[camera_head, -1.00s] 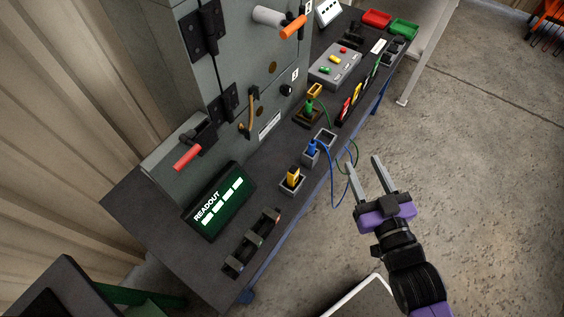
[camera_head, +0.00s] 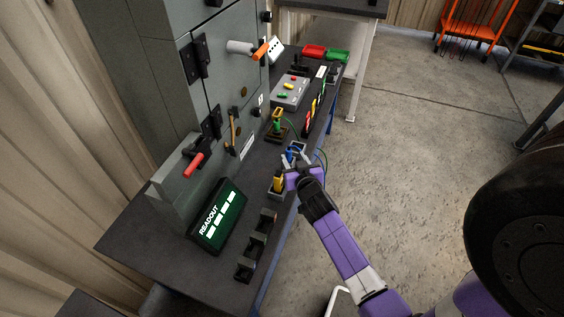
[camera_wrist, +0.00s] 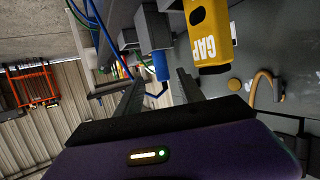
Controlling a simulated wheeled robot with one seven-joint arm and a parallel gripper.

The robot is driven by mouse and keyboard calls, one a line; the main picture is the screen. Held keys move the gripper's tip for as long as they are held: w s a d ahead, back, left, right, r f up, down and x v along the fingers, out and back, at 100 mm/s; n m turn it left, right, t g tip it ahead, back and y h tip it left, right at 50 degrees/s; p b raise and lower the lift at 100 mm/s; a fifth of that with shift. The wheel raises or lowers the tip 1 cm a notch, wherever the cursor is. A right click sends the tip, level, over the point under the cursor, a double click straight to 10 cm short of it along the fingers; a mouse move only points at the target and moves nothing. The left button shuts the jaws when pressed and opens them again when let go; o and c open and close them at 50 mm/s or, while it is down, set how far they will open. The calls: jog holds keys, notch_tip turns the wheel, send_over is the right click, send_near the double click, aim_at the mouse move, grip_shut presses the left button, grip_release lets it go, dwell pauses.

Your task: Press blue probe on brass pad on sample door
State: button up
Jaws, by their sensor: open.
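The blue probe (camera_head: 289,155) stands upright in a small grey holder on the bench; in the wrist view the blue probe (camera_wrist: 161,66) shows between my finger tips. My gripper (camera_head: 296,160) is open at the probe, with one finger on each side in the wrist view (camera_wrist: 158,84). I cannot tell whether the fingers touch it. No label shows which door is the sample door.
A readout (camera_head: 218,216) and an empty black rack (camera_head: 256,245) are nearer. A curved brass handle (camera_head: 233,130) sticks out from the cabinet.

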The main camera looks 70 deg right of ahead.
aim_at(288, 149)
jog(key=x, duration=0.4)
jog(key=p+x, duration=0.1)
jog(key=x, duration=0.1)
jog(key=shift+w+d+r, duration=0.15)
jog(key=shift+w+r, duration=0.2)
jog(key=shift+w, duration=0.05)
jog(key=shift+w+d+f, duration=0.25)
jog(key=shift+w+d, duration=0.1)
jog(key=shift+d, duration=0.1)
jog(key=shift+c, duration=0.3)
grip_shut()
